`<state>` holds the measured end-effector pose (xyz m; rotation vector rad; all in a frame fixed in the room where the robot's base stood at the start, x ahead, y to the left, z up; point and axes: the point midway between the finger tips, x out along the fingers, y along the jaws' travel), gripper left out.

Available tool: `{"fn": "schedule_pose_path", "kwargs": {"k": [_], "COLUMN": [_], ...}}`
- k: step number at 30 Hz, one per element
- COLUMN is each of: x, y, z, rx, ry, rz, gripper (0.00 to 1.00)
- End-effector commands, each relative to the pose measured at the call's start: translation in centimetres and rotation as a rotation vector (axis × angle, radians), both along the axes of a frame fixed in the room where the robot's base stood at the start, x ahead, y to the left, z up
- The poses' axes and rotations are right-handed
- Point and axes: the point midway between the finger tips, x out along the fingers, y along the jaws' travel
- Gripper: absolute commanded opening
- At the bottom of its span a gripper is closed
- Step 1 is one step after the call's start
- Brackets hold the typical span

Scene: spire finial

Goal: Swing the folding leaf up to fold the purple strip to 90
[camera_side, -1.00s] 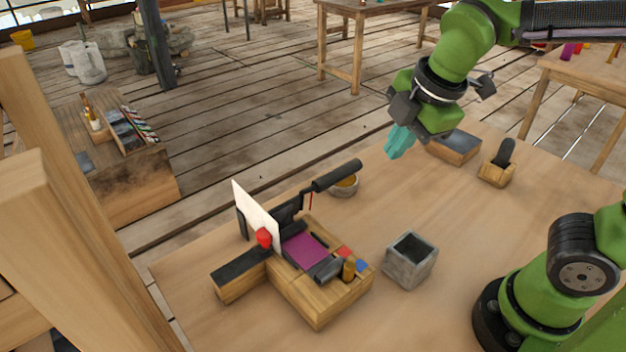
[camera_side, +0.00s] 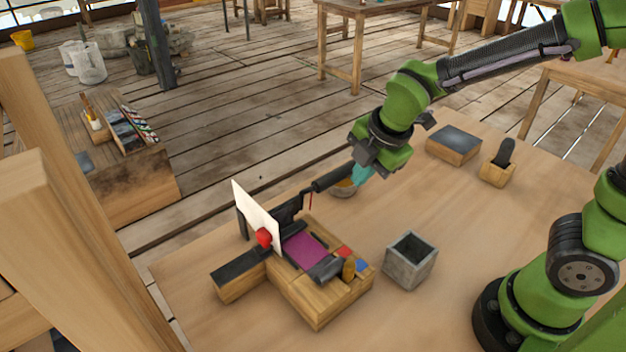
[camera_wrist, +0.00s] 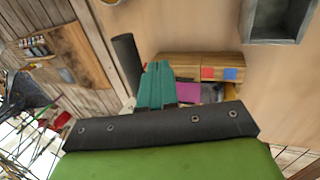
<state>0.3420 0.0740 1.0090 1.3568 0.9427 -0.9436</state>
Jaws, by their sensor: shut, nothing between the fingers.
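The wooden folding jig (camera_side: 318,303) stands on the workbench with the purple strip (camera_side: 304,250) lying flat on its top. A white upright board (camera_side: 256,216) with a red knob (camera_side: 264,237) stands at its back left. A black handle (camera_side: 332,178) sticks out from the jig's far side toward the upper right. My gripper (camera_side: 362,174), with teal fingers, is shut and empty close to the outer end of this handle; contact cannot be told. In the wrist view the teal fingers (camera_wrist: 157,86) are together, beside the black handle (camera_wrist: 127,62), with the purple strip (camera_wrist: 188,92) beyond.
A round bowl (camera_side: 343,190) sits just below my gripper, partly hidden. A grey square cup (camera_side: 411,260) stands right of the jig. A wooden block with a dark top (camera_side: 454,144) and a small wooden holder (camera_side: 497,172) stand farther back right.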

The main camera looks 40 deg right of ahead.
Motion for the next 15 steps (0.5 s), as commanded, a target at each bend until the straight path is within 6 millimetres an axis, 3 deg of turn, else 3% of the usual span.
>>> {"fn": "schedule_pose_path", "kwargs": {"k": [5, 15], "x": [1.11, 1.26], "y": [-0.03, -0.01], "z": [-0.07, -0.01], "rx": [0.000, 0.000], "ry": [0.001, 0.000], "rz": [-0.001, 0.000], "gripper": [0.00, 0.00]}}
